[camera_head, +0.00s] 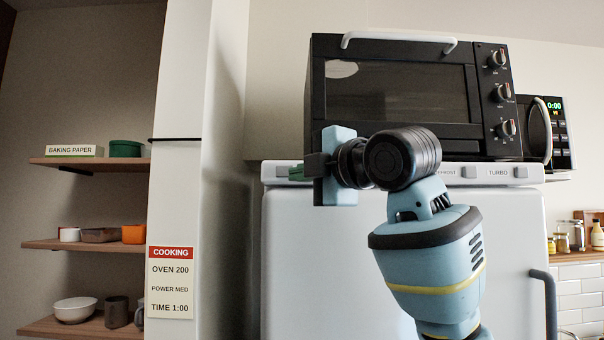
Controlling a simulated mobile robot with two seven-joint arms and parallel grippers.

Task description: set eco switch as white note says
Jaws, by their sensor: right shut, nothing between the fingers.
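A white note with a red COOKING header (170,280) hangs on the pale column at left. It reads OVEN 200, POWER MED, TIME 1:00; I see no eco line on it. The white fridge (300,260) has a top strip with small grey switches. One switch (469,171) is by a partly covered label ending in FROST, another (521,171) is by TURBO. No ECO label is readable; my right arm covers the strip's middle. My right gripper (298,173) is shut and empty before the strip's left end. I cannot tell whether it touches. My left gripper is out of view.
A black oven (400,95) with three knobs stands on the fridge, and a microwave (549,132) is behind it at right. Shelves (88,244) with bowls and boxes are at left. Jars (576,236) stand at far right.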

